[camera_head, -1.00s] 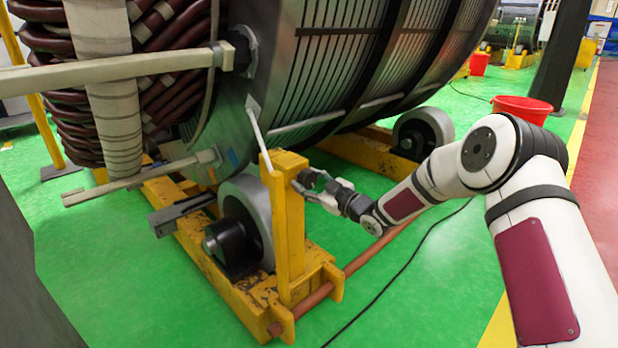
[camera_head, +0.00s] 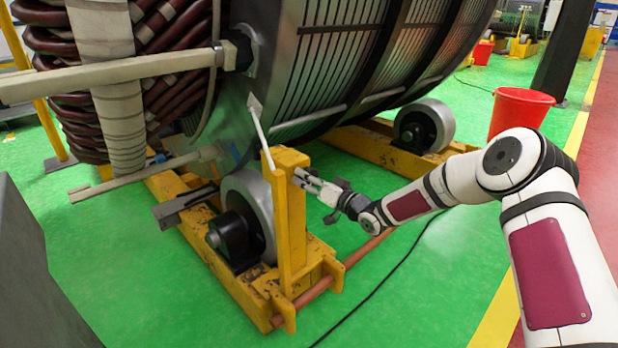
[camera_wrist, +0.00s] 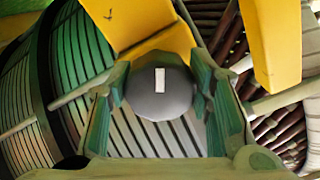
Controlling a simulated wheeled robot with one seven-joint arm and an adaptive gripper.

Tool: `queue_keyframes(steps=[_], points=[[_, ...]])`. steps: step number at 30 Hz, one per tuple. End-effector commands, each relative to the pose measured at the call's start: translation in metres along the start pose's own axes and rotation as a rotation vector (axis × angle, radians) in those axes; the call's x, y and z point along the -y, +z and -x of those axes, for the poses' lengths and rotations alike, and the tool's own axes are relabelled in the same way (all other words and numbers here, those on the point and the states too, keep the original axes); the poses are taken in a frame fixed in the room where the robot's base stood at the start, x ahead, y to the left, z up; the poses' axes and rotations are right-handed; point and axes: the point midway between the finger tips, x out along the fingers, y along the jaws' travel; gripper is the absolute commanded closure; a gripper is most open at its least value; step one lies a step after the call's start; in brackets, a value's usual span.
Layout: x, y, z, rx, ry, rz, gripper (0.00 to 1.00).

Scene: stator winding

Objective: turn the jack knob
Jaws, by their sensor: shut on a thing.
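The jack knob (camera_wrist: 155,108) is a dark grey round knob with a white rectangular mark on its face. It shows in the middle of the wrist view, in front of the yellow bracket (camera_wrist: 150,18). My gripper (camera_wrist: 161,78) has one finger on each side of the knob and is shut on it. In the head view, my gripper (camera_head: 301,180) reaches from the right to the upper part of the yellow jack post (camera_head: 290,215). There the knob is mostly hidden by the fingers.
The large ribbed stator (camera_head: 340,60) hangs over the post, resting by grey rollers (camera_head: 247,205) on a yellow frame. A white rod (camera_head: 260,132) rises just above the post. A red bucket (camera_head: 520,112) stands behind my arm.

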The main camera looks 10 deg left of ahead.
Motion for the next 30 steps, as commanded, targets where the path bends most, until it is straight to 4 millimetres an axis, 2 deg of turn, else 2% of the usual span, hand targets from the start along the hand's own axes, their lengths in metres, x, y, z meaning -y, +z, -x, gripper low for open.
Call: queue_keyframes(steps=[21, 30], points=[[0.002, 0.0011, 0.0013, 0.002, 0.003, -0.679, 0.81], [0.0033, 0.0009, 0.001, 0.004, 0.004, -0.912, 0.81]])
